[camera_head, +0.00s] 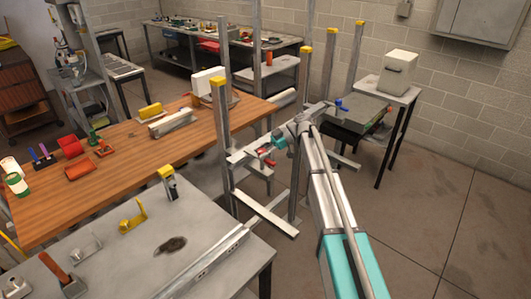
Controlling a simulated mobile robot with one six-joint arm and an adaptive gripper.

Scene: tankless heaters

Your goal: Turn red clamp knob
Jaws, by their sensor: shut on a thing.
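The red clamp knob (271,162) shows as small red parts on the metal frame of yellow-capped posts, near the middle of the view. My arm reaches up from the bottom right to this frame. My gripper (266,154) is at the red knob, just left of my teal wrist. It is shut on the knob, which it partly hides. The fingers are very small here, and the exact grip and the knob's turn angle cannot be made out.
A blue knob (341,104) is on the frame to the right. Yellow-capped posts (219,140) stand close around my arm's end. A wooden table (130,165) with tools is at left, a grey metal table (120,265) in front. The floor at right is clear.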

